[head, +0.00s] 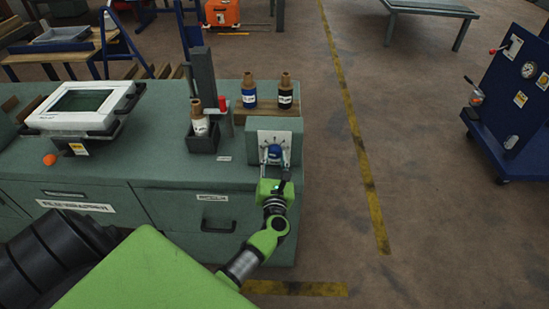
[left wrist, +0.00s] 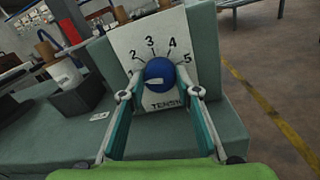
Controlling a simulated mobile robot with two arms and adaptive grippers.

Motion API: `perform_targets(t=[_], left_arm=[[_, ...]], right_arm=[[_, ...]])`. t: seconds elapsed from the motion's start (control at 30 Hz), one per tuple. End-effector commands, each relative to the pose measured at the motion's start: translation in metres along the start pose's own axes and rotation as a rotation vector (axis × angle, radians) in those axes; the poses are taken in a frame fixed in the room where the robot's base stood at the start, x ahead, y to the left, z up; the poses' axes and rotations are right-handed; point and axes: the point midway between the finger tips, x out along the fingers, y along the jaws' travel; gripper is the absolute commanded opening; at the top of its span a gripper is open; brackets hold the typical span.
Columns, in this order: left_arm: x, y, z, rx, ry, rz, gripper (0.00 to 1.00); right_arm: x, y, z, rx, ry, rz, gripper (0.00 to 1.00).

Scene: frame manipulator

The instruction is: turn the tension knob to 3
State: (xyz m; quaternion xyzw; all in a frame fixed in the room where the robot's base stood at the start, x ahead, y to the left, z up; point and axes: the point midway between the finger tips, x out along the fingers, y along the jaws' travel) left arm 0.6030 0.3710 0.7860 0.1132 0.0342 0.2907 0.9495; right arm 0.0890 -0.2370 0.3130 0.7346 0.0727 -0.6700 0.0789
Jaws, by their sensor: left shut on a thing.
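The blue tension knob (left wrist: 159,72) sits on a white dial plate (left wrist: 128,42) with the numbers 2, 3, 4 and 5 visible around it and a partly covered "TENSION" label below. A small white mark shows on the knob's lower face; I cannot tell for sure which number it points to. My left gripper (left wrist: 160,84) is shut on the knob, one finger at each side. In the head view, the left gripper (head: 274,166) is in front of the dial plate (head: 275,138), at the right end of the green bench. My right gripper is not in view.
The dial is on a grey-green box (head: 293,126) at the bench's right end. Thread spools (head: 249,92) stand behind it. A dark holder with a white spool (head: 200,127) is to its left. A white-framed screen (head: 85,105) is farther left.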

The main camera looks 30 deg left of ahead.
Motion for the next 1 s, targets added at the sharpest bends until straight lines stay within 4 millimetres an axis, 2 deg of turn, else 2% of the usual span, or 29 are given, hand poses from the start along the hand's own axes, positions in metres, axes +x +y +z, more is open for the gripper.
perform_targets(t=[0.37,1.0], left_arm=[[0.000,0.000,-0.001,0.196,-0.006,0.002,0.09],[-0.001,-0.001,-0.002,0.800,-0.031,0.006,0.09]], right_arm=[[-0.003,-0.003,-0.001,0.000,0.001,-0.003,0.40],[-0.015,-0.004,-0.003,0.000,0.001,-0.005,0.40]])
